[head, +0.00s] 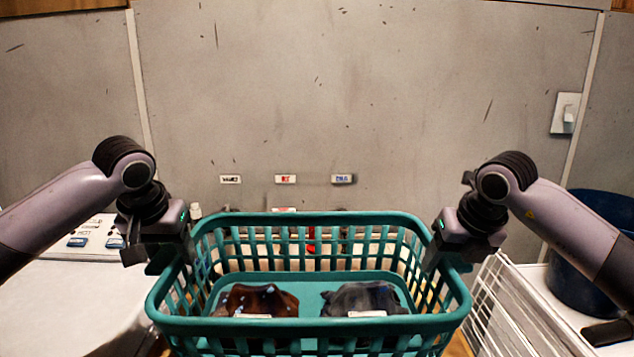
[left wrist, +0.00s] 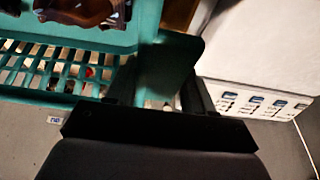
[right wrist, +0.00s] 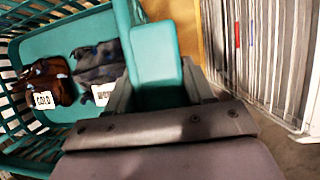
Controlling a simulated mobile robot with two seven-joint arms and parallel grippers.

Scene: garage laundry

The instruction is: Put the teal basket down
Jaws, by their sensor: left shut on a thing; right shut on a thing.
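The teal basket (head: 310,220) is in the middle of the head view, roughly level, between my two grippers. Its lattice side also shows in the left wrist view (left wrist: 60,70), and its inside in the right wrist view (right wrist: 95,35). A brown cloth (head: 257,300) and a dark grey cloth (head: 362,298) lie in it, each with a white tag. My left gripper (head: 168,258) is shut on the left rim tab. My right gripper (head: 450,258) is shut on the right rim tab. The basket's underside is hidden.
A white machine with a control panel (head: 92,238) stands at the left. A white wire rack (head: 500,300) and a dark blue tub (head: 590,285) are at the right. The grey wall (head: 330,110) behind carries small labels and a switch (head: 565,113).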

